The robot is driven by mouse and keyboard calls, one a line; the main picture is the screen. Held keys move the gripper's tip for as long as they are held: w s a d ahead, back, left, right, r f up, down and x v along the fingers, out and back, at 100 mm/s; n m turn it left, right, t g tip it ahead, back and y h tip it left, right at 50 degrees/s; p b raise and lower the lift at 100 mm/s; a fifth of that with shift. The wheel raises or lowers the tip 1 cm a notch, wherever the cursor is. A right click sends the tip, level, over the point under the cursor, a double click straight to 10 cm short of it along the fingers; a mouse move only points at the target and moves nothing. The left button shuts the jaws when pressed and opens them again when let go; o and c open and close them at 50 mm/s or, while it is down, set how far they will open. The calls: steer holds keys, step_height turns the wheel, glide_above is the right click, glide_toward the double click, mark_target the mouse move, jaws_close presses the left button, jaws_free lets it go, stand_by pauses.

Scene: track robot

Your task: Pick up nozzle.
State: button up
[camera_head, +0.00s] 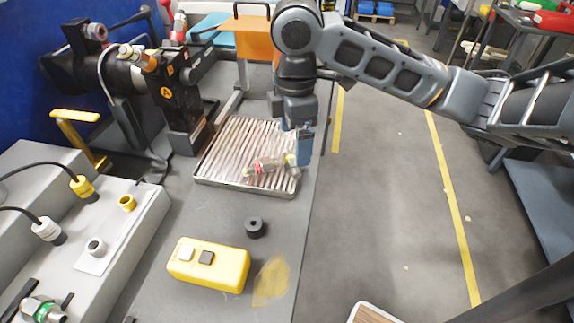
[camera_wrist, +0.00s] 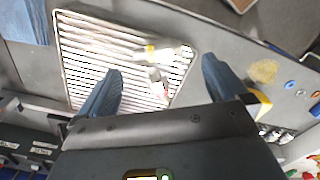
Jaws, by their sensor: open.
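Two nozzle-like metal fittings lie on a ribbed metal tray (camera_head: 222,160), near its front right corner. One fitting (camera_head: 262,166) has a red band. The other, with a yellow band, is partly hidden by my gripper (camera_head: 303,148) in the head view. In the wrist view, the yellow-banded fitting (camera_wrist: 168,53) and the red-marked fitting (camera_wrist: 157,82) lie close together on the tray (camera_wrist: 85,60). I cannot tell which is the nozzle. My gripper (camera_wrist: 162,72) is open and empty, its blue fingers spread above the tray's right side, with the fittings showing between and beyond them.
A yellow button box (camera_head: 208,264) and a black ring (camera_head: 255,228) sit on the grey bench in front of the tray. A black machine with an orange label (camera_head: 168,92) stands left of the tray. Open floor (camera_head: 385,180) lies right of the bench.

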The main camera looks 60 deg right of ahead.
mark_target(292, 159)
steer(key=f, duration=0.3)
steer(key=f+p, duration=0.1)
steer(key=f, duration=0.2)
steer(key=shift+w+f, duration=0.2)
steer(key=shift+f, duration=0.15)
steer(key=shift+c, duration=0.2)
steer(key=c, duration=1.1)
step_height(292, 159, up, 10)
steer(key=shift+b, duration=0.3)
